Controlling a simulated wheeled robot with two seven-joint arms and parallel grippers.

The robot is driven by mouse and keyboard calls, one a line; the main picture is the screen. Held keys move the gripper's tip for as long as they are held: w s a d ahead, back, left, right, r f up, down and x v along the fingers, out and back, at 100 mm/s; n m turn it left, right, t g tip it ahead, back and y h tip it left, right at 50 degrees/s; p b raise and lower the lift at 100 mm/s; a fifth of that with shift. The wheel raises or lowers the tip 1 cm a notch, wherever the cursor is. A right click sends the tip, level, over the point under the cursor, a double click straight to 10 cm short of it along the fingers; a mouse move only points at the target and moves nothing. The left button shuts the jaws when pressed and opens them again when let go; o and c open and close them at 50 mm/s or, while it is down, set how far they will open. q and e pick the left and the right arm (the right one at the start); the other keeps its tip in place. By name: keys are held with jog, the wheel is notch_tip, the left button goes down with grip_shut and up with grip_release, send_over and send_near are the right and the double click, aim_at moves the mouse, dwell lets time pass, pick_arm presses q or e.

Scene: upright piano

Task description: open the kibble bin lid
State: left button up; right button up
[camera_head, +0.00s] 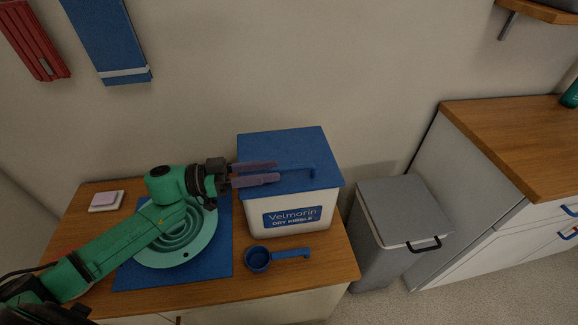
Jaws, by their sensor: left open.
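The kibble bin (255,207) is a white box labelled "Velmarin DRY KIBBLE" at the back right of the wooden counter. I cannot tell whether the fingers touch the lid. My right gripper is not in view.
A teal slow-feeder bowl (150,257) sits on a blue mat (128,278) under my left arm. A blue scoop (258,260) lies in front of the bin. A grey lidded bin (400,208) stands right of the counter. Red and blue items (105,40) hang on the wall.

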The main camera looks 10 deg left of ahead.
aim_at(308, 166)
pick_arm(q)
jog(key=x, duration=0.4)
jog(key=shift+w+d+r, duration=0.1)
jog(key=shift+w+d, duration=0.1)
jog(key=shift+d, duration=0.35)
grip_shut()
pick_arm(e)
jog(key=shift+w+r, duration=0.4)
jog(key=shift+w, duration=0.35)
